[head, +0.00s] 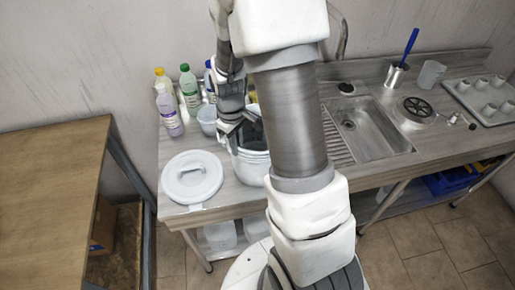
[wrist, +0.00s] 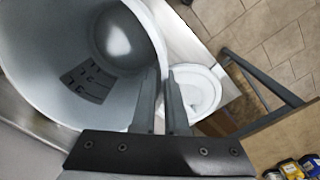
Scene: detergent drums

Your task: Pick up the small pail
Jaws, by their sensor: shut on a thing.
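A white, open-topped pail (head: 250,165) stands on the metal counter, partly hidden behind my arm in the head view. It is the only pail I can make out clearly. In the wrist view the inside of the pail (wrist: 70,45) fills the upper left. My gripper (head: 229,130) is at its left rim. In the wrist view my gripper (wrist: 164,90) has its two fingers close together, one on each side of the pail's wall, shut on the rim. I cannot tell whether the pail's base is off the counter.
A round white lid (head: 192,177) lies left of the pail. A small pale cup (head: 208,119) and several bottles (head: 169,110) stand behind. The sink (head: 370,130) is to the right. A wooden table (head: 45,200) stands at left, across a gap.

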